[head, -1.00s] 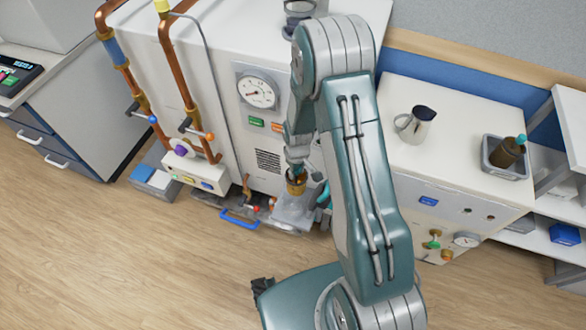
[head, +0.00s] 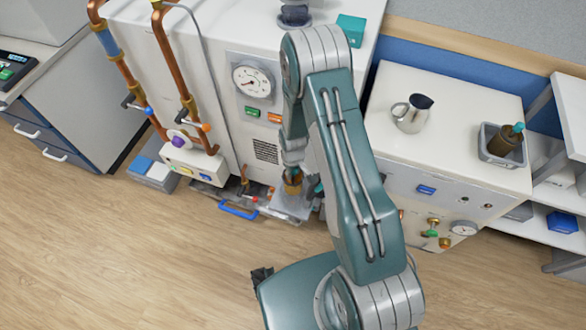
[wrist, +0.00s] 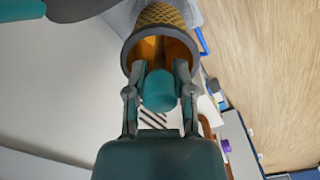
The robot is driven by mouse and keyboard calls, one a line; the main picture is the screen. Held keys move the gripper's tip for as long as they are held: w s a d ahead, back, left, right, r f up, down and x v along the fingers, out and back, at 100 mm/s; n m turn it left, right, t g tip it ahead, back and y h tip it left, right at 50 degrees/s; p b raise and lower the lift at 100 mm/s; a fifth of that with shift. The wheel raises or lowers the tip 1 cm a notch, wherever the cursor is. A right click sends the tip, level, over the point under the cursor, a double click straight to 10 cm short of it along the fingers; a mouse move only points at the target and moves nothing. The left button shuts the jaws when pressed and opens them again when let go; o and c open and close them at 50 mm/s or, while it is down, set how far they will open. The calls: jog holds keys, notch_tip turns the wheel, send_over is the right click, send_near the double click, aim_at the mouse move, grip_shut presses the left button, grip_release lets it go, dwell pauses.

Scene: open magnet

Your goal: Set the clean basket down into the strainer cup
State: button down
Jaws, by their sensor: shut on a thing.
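The basket (wrist: 157,17) is a golden mesh cup with a dark grey rim and an orange inside, in the wrist view's top middle. My gripper (wrist: 160,84) is shut on the teal grip at the basket's open end. In the head view the basket (head: 292,188) is a small brass shape under my gripper (head: 293,170), low in front of the white machine. A grey block (head: 290,207) lies just below it. The strainer cup cannot be made out clearly, and I cannot tell whether the basket is inside it.
The white machine (head: 222,100) with a gauge (head: 253,81) and copper pipes stands behind. A blue handle (head: 238,211) lies left of the grey block. A pitcher (head: 411,113) and a grey tray (head: 490,153) rest on the right cabinet. The wood floor (head: 130,260) in front is clear.

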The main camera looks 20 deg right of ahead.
jog(key=shift+a+f, duration=0.25)
jog(key=shift+f, duration=0.65)
jog(key=shift+d+f, duration=0.15)
jog(key=shift+f, duration=0.55)
jog(key=shift+r, duration=0.1)
jog(key=shift+f, duration=3.2)
dwell(0.9)
jog(key=shift+c, duration=2)
grip_release()
notch_tip(320, 180, up, 12)
jog(key=shift+f, duration=0.1)
